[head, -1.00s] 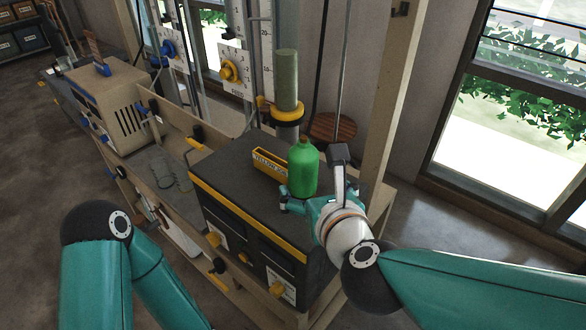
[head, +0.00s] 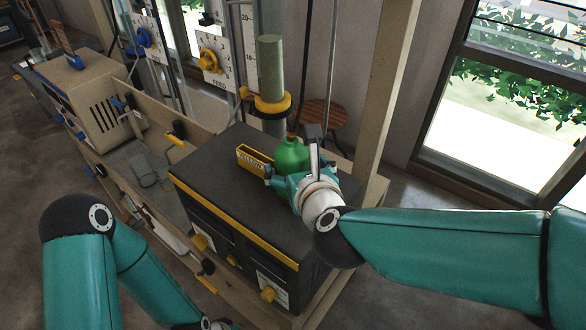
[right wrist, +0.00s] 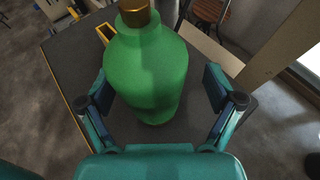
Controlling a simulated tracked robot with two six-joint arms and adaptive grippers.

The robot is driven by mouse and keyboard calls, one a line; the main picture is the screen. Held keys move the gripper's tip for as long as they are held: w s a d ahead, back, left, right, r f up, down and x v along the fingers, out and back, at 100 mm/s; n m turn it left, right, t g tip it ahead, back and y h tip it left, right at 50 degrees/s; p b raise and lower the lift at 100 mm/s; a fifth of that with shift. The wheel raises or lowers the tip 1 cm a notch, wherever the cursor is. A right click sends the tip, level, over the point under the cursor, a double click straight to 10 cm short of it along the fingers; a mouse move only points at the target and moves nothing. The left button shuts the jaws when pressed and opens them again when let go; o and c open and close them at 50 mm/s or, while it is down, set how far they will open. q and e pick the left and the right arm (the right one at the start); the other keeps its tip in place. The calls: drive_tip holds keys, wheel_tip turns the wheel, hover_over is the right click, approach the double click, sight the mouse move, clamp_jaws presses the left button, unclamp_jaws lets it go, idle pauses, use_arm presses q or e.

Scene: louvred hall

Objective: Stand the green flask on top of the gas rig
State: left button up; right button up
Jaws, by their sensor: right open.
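The green flask (head: 291,154), with a brown-gold cap, stands upright on a dark cabinet (head: 215,170) with yellow trim and yellow knobs. It also fills the middle of the right wrist view (right wrist: 150,70). My right gripper (head: 285,176) is open around the flask's lower body; in the right wrist view, a gap shows between the flask and each finger (right wrist: 158,92). No label names the gas rig; a beige vented unit (head: 85,88) with blue knobs stands further left, and I cannot tell which is meant. My left arm shows at lower left, its gripper out of frame.
A wooden post (head: 382,85) stands behind at right. Clear glassware (head: 145,172) sits on the lower shelf.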

drive_tip(key=shift+s+a+r, duration=0.1)
drive_tip(key=shift+a, duration=0.35)
drive_tip(key=c, duration=1.3)
drive_tip(key=shift+c, duration=1.1)
drive_tip(key=shift+r, duration=0.15)
